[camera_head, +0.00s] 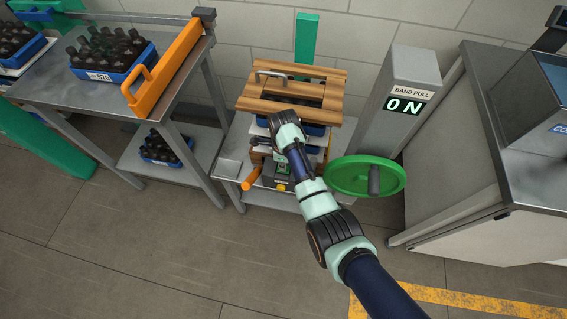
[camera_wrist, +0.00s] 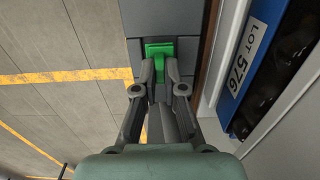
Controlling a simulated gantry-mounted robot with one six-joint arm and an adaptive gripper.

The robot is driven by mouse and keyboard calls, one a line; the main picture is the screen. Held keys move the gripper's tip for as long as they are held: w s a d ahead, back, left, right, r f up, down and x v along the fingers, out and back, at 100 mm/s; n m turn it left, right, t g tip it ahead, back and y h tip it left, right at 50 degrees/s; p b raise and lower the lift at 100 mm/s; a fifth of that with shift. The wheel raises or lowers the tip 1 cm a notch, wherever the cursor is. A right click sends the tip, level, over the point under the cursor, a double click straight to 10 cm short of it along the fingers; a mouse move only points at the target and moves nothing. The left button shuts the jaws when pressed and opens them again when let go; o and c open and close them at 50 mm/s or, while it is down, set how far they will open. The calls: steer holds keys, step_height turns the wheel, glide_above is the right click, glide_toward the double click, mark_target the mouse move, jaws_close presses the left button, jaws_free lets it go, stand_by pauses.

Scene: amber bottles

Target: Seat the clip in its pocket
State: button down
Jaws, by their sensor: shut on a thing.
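A bright green clip (camera_wrist: 158,49) shows at my fingertips in the wrist view, with a wide top part and a narrower part running back between the fingers. My gripper (camera_wrist: 160,72) is shut on this narrower part. The clip overlaps a dark slot in a dark grey block (camera_wrist: 148,22). I cannot tell how deep it sits, and no separate pocket shows clearly.
A blue crate (camera_wrist: 243,70) labelled LOT 576 stands right of my gripper in the wrist view. In the head view, a wooden frame (camera_head: 333,97), green handwheel (camera_head: 345,172) and grey post (camera_head: 392,95) reading BAND PULL ON surround my arm. Bottle crates (camera_head: 140,72) stand on the left bench.

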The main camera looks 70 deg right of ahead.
steer(key=shift+f, duration=0.45)
steer(key=c, duration=1.2)
jaws_free()
step_height(320, 180, up, 12)
